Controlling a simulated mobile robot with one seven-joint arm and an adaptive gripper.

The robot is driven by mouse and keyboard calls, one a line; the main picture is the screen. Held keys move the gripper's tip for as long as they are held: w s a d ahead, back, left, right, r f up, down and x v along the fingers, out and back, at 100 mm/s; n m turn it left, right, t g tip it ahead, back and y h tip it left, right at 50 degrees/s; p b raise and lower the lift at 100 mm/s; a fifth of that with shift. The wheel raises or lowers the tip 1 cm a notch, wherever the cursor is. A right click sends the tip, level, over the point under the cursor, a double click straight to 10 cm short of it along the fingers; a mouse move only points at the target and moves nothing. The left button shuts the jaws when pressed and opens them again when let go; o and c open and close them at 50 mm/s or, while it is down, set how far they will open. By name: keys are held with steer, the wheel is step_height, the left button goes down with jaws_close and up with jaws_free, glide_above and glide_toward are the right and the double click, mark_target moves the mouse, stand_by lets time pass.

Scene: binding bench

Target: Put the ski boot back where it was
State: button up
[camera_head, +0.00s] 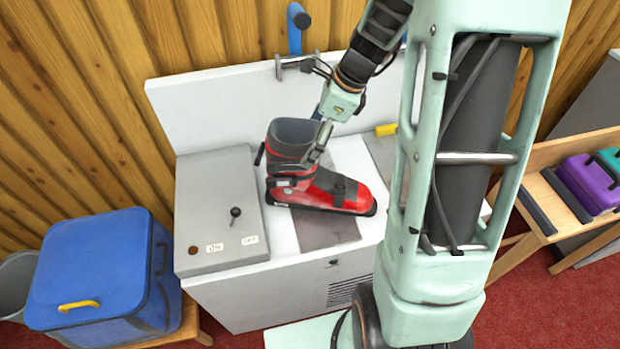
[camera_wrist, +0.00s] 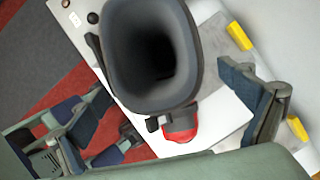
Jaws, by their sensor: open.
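The red ski boot (camera_head: 322,192) with a dark grey cuff stands upright on the white binding bench (camera_head: 285,238), its toe pointing right. Its sole is over a grey plate (camera_head: 330,232) on the bench top. My gripper (camera_head: 318,150) is beside and slightly above the cuff, on its right in the head view. In the wrist view I look down into the boot's open cuff (camera_wrist: 153,55), with a finger at either side of the picture. My gripper is open. Whether a finger touches the cuff is unclear.
A grey control box (camera_head: 221,205) with a lever stands left of the boot. A blue box (camera_head: 98,268) sits at left. A shelf at right holds a purple case (camera_head: 588,184). A white back panel (camera_head: 225,103) rises behind.

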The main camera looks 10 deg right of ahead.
steer(key=shift+a+f, duration=0.2)
steer(key=shift+f, duration=0.25)
steer(key=c, duration=2)
steer(key=shift+w+r, duration=0.1)
steer(key=shift+w, duration=0.05)
steer(key=shift+c, duration=1)
